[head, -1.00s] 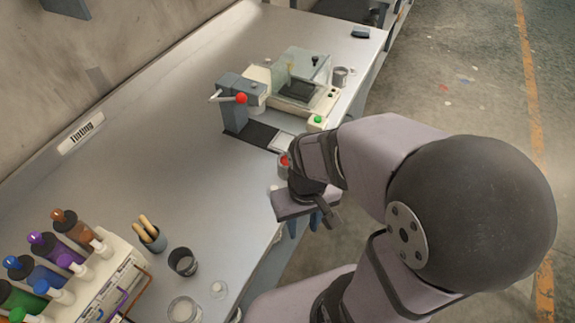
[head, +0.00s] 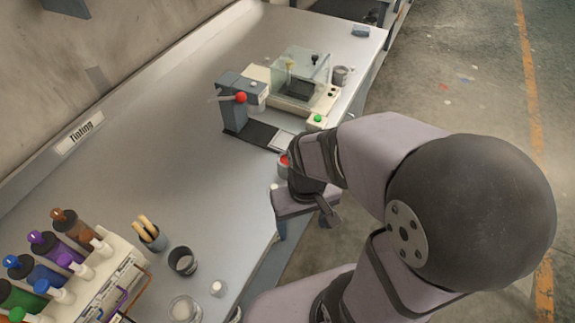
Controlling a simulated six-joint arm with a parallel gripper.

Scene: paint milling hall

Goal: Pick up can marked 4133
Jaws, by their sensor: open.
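No can here shows a readable 4133. A small can with red on its top (head: 283,166) stands at the bench's right edge, partly hidden by my wrist. A grey metal can (head: 340,76) stands at the far end beside the machine. A dark-lined open cup or can (head: 183,261) stands near the front of the bench. My gripper (head: 305,221) is open at the bench's right edge, just nearer than the red-topped can and apart from it as far as I can tell. My arm hides part of it, and nothing shows between its fingers.
A machine with a clear cover (head: 300,72) and a grey device with a red knob (head: 232,102) stand toward the far end. A rack of colorant bottles (head: 85,275), a brush cup (head: 152,240) and a clear cup (head: 184,309) stand at near left. The bench middle is clear.

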